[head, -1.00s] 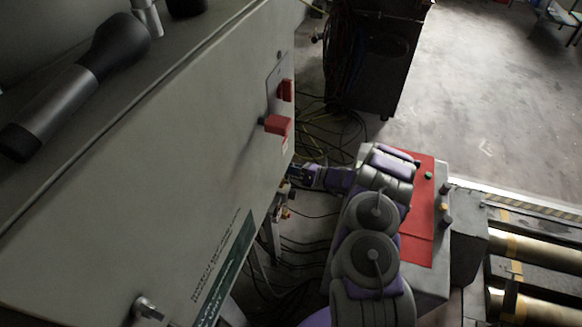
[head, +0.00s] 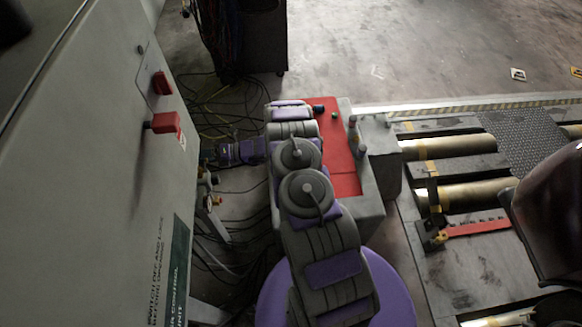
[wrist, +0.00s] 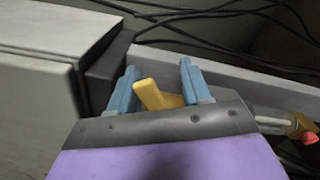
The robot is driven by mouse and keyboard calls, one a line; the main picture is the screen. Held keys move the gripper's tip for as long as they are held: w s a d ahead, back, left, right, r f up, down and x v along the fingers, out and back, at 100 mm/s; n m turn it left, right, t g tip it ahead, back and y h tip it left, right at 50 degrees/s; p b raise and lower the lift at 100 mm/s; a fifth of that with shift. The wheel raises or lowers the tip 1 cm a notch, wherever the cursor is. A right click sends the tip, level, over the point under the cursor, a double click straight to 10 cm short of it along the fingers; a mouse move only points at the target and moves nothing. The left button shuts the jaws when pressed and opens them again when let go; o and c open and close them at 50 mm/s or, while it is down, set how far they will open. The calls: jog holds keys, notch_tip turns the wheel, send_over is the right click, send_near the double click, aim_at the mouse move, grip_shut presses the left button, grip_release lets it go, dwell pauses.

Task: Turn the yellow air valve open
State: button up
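The yellow air valve (wrist: 153,95) shows in the wrist view as a yellow handle between the two blue fingers of my gripper (wrist: 157,88). The fingers stand apart, with a gap on each side of the handle, more on the right. The handle leans up and to the left. Its lower part is hidden behind the dark front edge of my wrist. In the head view my gripper (head: 208,155) reaches left to the side of the grey cabinet (head: 100,150). The valve handle cannot be made out there.
Red switches (head: 163,122) stick out from the cabinet face. A red-topped control box (head: 343,150) stands right of my arm. Black cables (head: 225,105) lie on the floor behind. A brass fitting with a red end (wrist: 302,130) sits right of my gripper. Rollers (head: 470,145) lie at right.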

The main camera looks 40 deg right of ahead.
jog(key=s+d+f+m+p, duration=0.1)
jog(key=s+d+m, duration=0.1)
jog(key=s+d, duration=0.35)
jog(key=s+d+m+p, duration=0.1)
jog(key=s+d, duration=0.2)
jog(key=d, duration=0.6)
jog(key=s+f+n+g+h+b, duration=0.1)
jog(key=s+f+n+g+h, duration=0.4)
jog(key=s+f+n+g, duration=0.25)
jog(key=s+d+f+n+g+h, duration=0.2)
jog(key=d+n+h, duration=0.3)
jog(key=d, duration=0.5)
jog(key=shift+h+b, duration=0.4)
jog(key=shift+h, duration=0.1)
